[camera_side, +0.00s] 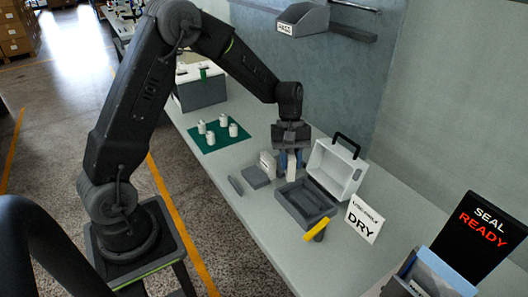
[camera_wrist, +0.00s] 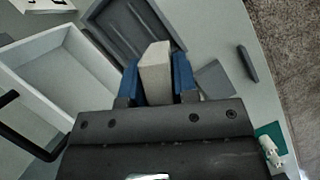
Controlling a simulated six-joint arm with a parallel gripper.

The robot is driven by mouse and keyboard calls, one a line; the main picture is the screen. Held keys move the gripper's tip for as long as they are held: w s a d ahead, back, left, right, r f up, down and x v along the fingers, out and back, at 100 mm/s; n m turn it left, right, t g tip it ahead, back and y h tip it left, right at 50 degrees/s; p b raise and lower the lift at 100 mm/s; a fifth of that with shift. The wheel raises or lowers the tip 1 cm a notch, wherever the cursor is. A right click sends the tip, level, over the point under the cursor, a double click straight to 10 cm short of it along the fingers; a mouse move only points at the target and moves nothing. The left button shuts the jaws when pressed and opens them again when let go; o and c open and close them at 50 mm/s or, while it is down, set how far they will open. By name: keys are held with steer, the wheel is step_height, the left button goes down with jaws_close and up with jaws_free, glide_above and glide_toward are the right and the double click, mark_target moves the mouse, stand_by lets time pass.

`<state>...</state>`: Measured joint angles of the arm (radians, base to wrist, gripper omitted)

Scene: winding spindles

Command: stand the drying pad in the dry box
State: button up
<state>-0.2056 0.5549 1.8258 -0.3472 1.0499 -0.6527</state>
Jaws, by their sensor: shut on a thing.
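The drying pad, a pale upright block, is between the blue fingers of my gripper (camera_side: 291,160). The pad (camera_side: 291,174) points down toward the table, and its pale face (camera_wrist: 155,72) shows in the wrist view. My gripper is shut on it. The open box has a dark grey tray-like part (camera_side: 304,203) and a raised white part (camera_side: 343,172) with a black handle. The pad is at the tray's back edge in the side view; whether it touches is unclear. In the wrist view the tray (camera_wrist: 108,42) lies beyond and left of the pad.
Several white spools stand on a green mat (camera_side: 206,147).

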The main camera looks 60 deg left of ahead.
steer(key=w+d+n+t, duration=0.2)
steer(key=d+n, duration=0.3)
steer(key=shift+w+d+n+h, duration=0.25)
steer(key=shift+w+n+h, duration=0.05)
steer(key=shift+f, duration=2.8)
steer(key=shift+f, duration=1.5)
steer(key=o, duration=1)
